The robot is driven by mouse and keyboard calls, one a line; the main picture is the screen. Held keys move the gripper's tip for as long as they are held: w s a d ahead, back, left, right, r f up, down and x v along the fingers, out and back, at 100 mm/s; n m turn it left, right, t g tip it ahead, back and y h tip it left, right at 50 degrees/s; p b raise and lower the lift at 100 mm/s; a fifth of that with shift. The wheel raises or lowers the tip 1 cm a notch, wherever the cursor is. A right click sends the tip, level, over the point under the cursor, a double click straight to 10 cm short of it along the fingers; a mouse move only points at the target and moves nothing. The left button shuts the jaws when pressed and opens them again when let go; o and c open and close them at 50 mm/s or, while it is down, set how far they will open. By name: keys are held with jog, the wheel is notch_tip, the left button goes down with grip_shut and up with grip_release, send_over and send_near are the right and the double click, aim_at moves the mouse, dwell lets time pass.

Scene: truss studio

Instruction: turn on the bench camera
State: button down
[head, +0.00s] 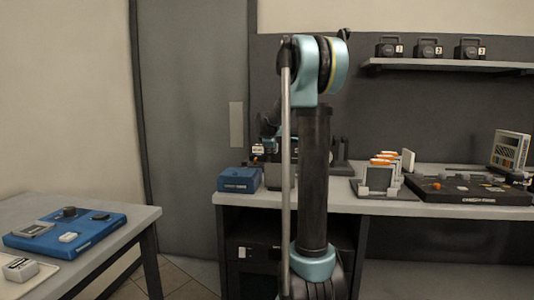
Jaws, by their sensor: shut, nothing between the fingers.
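No object in the head view is clearly readable as the bench camera; my arm hides part of the grey bench (400,205) where one could stand. My gripper (257,160) is small and partly hidden, low over the bench's left part, beside and just above a blue box (239,180) with a pale label on its front. Its fingers look shut, with nothing seen between them. I cannot tell whether it touches anything. Dark upright parts (340,160) show just right of my arm, mostly hidden.
A dark panel with knobs (470,190) and a rack with orange-topped pieces (380,182) stand on the bench. Three black numbered cases (428,49) sit on a wall shelf (450,65). A left table (140,218) holds a blue control board (90,238). Floor shows between the tables.

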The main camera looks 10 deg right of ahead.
jog(key=shift+d+r, duration=0.1)
jog(key=shift+r, duration=0.75)
jog(key=s+f+v, duration=0.1)
jog(key=v, duration=1.2)
jog(key=shift+a, duration=0.25)
jog(key=shift+f, duration=0.1)
jog(key=shift+s+a+f+g, duration=0.15)
jog(key=shift+s+f+g, duration=0.2)
jog(key=shift+f, duration=0.25)
